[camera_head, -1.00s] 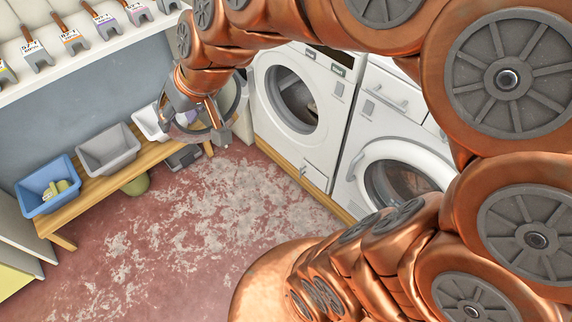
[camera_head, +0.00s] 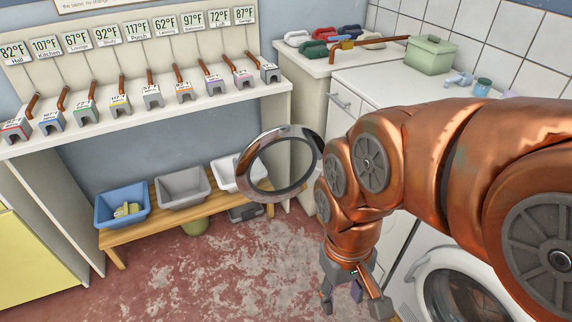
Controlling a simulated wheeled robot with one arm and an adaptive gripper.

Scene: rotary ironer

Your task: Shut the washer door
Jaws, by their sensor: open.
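The washer door (camera_head: 308,147), a round see-through pane in a shiny ring, stands open to the left of the machines. The washer's white body (camera_head: 345,104) shows behind it, but most of its front and its opening are hidden by my arm. My gripper (camera_head: 354,300) points down, below and right of the door, with its fingers spread and nothing between them. A gap shows in the picture between the gripper and the ring; I cannot tell the depth between them.
A second front loader (camera_head: 418,275) with a round door stands at the lower right, partly behind my arm. A wooden bench (camera_head: 150,231) with blue, grey and white bins stands at the left. A shelf (camera_head: 150,118) of tagged tools is above. The worn red floor (camera_head: 215,275) is clear.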

